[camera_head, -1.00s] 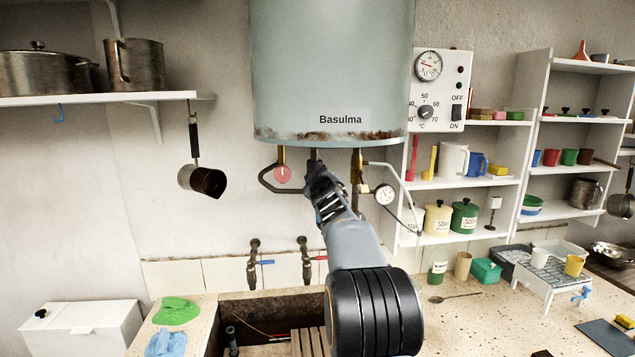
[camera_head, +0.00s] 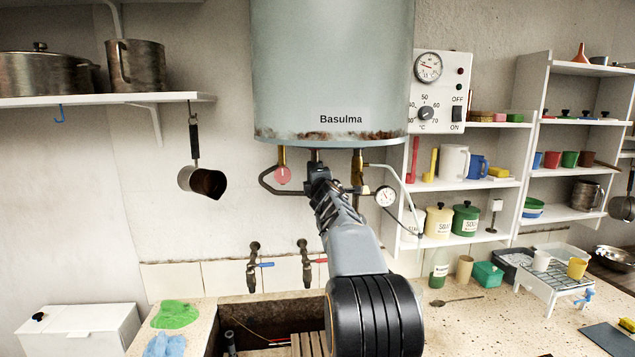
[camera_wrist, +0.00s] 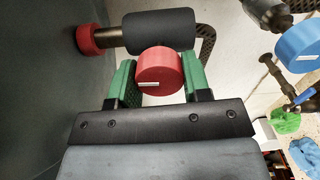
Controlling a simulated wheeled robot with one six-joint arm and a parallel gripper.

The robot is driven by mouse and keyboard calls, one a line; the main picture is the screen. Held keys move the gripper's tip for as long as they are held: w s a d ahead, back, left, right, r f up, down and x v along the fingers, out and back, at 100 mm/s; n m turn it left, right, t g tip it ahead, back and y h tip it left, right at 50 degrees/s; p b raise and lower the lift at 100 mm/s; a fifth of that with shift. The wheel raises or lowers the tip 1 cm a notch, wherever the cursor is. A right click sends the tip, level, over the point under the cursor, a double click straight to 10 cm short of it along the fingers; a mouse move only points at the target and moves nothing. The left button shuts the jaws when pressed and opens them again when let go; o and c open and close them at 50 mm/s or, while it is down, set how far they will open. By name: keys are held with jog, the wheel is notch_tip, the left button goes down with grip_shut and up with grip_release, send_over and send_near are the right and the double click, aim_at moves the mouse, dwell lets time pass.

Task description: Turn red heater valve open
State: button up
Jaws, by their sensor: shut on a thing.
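A red round valve knob (camera_wrist: 158,70) with a white mark sits between the two green-padded fingers of my gripper (camera_wrist: 158,78) in the wrist view. The fingers are shut on its sides. A thick black cylinder stands behind the knob. In the head view my gripper (camera_head: 318,172) is just under the grey Basulma heater (camera_head: 335,70), between its pipes, and hides the held knob. A second red disc (camera_head: 283,175) with a white mark is on the left pipe; a red disc (camera_wrist: 88,38) also shows at upper left in the wrist view.
A brass pipe (camera_head: 358,168) and a small gauge (camera_head: 385,196) are close to the right of my gripper. Taps (camera_head: 306,265) with blue and red handles stand below, over the stone trough. A pot (camera_head: 203,182) hangs at left. White shelves fill the right.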

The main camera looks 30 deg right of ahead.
jog(key=shift+s+r+n, duration=0.1)
jog(key=shift+r+n, duration=0.25)
jog(key=shift+n, duration=0.15)
jog(key=o, duration=0.6)
jog(key=shift+c, duration=0.2)
jog(key=o, duration=0.3)
jog(key=shift+d+f, duration=0.1)
jog(key=shift+o, duration=0.4)
jog(key=shift+f, duration=0.1)
jog(key=b+v, duration=0.2)
jog(key=v, duration=1.1)
jog(key=shift+s+b, duration=0.3)
